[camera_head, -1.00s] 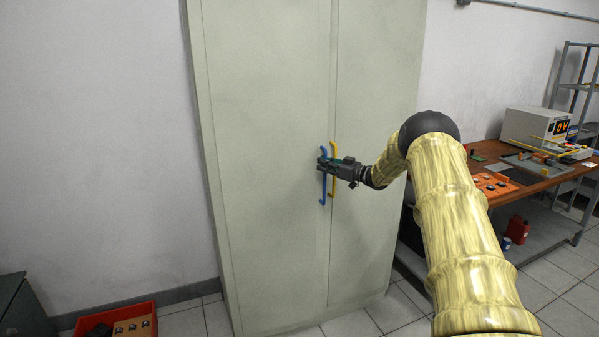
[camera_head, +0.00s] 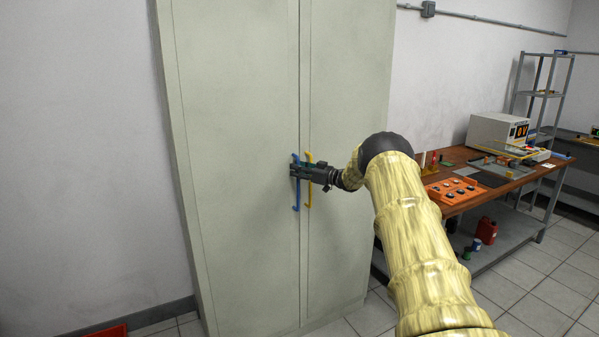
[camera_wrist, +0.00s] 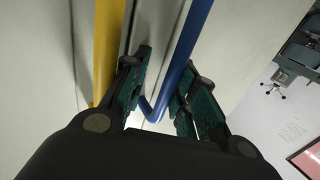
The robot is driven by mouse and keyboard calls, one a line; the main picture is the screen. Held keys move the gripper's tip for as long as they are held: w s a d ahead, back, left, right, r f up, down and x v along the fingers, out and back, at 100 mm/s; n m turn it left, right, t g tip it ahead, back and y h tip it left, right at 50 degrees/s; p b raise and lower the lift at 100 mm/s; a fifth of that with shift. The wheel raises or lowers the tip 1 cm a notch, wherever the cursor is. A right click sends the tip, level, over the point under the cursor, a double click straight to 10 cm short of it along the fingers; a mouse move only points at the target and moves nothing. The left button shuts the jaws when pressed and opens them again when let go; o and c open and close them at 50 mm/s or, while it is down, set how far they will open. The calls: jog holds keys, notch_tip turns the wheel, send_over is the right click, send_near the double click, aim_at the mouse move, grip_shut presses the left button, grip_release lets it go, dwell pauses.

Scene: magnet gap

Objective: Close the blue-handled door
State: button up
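A tall pale grey-green cabinet has two doors. The left door (camera_head: 240,110) carries the blue handle (camera_head: 296,207), and the right door (camera_head: 345,100) carries the yellow handle (camera_head: 309,198). In the head view the left door looks flush or nearly flush with the right one; a small gap is hard to judge. My gripper (camera_head: 294,171) is at the blue handle, reaching from the right across the yellow one. In the wrist view its fingers (camera_wrist: 158,88) are apart, with the blue handle (camera_wrist: 180,62) between them, close to the right finger. The yellow handle (camera_wrist: 107,50) is outside the left finger.
A wooden workbench (camera_head: 470,203) with an orange tray (camera_head: 455,190) and instruments stands to the right, with a red can (camera_head: 487,230) on its lower shelf. A red bin (camera_head: 108,331) is on the floor at bottom left. Bare wall lies left of the cabinet.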

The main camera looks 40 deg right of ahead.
jog(key=shift+w+a+f, duration=0.1)
jog(key=shift+a+f, duration=0.1)
jog(key=shift+a, duration=0.15)
dwell(0.3)
jog(key=v, duration=1.2)
jog(key=shift+d, duration=0.25)
